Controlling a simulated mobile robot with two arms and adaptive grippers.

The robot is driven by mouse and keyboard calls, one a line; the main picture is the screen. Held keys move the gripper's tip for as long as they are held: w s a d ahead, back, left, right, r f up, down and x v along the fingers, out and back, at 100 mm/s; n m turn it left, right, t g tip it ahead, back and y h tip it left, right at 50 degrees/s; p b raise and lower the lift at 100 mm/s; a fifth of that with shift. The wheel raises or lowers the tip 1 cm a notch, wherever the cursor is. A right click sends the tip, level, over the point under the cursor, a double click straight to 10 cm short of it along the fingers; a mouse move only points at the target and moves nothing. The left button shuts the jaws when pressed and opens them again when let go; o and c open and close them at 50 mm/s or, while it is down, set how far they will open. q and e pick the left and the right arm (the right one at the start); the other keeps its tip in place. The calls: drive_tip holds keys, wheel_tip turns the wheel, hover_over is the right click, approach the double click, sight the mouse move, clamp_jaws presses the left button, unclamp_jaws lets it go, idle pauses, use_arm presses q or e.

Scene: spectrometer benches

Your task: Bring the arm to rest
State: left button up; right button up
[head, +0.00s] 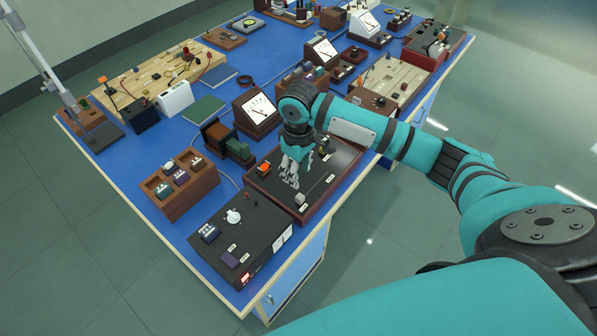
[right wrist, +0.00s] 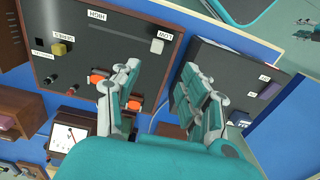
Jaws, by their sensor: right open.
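My right arm (head: 350,130), teal with dark bands, reaches from the lower right over the blue bench (head: 130,178). My right gripper (head: 290,178) points down above the left part of a dark panel in a wooden frame (head: 345,158). Its grey fingers are open and empty. In the right wrist view the fingers (right wrist: 160,80) stand apart. The panel (right wrist: 100,50) lies beyond them with orange pieces (right wrist: 101,84) partly behind one finger. I cannot tell whether the fingers touch anything.
A black box with a white knob (head: 262,243) stands at the bench's near corner. A wooden compartment tray (head: 190,205) is to its upper left. A dial meter (head: 257,112) and a dark-and-green block stand close behind the gripper. Open floor (head: 400,240) lies right of the bench.

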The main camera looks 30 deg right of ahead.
idle(0.3)
drive_tip(key=shift+n+t+y, duration=0.4)
drive_tip(key=shift+n+y, duration=0.3)
drive_tip(key=shift+y, duration=0.1)
drive_tip(key=s+a+f, duration=0.1)
drive_tip(key=s+a, duration=0.1)
drive_tip(key=a, duration=0.1)
drive_tip(key=s+a+f, duration=0.3)
drive_tip(key=s+a, duration=0.1)
drive_tip(key=a, duration=0.1)
drive_tip(key=shift+s+a+f, duration=0.35)
drive_tip(key=shift+s+f, duration=0.05)
drive_tip(key=s+a+t+y, duration=0.1)
drive_tip(key=s+a, duration=0.2)
drive_tip(key=s, duration=0.2)
drive_tip(key=s+d+m+t+h, duration=0.2)
drive_tip(key=s+d+m, duration=0.2)
drive_tip(key=s+d, duration=0.55)
drive_tip(key=s+a+f+g+b, duration=0.1)
drive_tip(key=s+f+b, duration=0.1)
drive_tip(key=f, duration=1.3)
drive_tip(key=s+a+f+g+b, duration=0.1)
drive_tip(key=s+f+b, duration=0.1)
drive_tip(key=f, duration=1.3)
drive_tip(key=s+d+f+b, duration=0.3)
drive_tip(key=s+f, duration=1.3)
drive_tip(key=f, duration=0.2)
drive_tip(key=shift+d+f+g+h, duration=0.2)
drive_tip(key=shift+f+g+h, duration=0.1)
drive_tip(key=shift+g, duration=0.1)
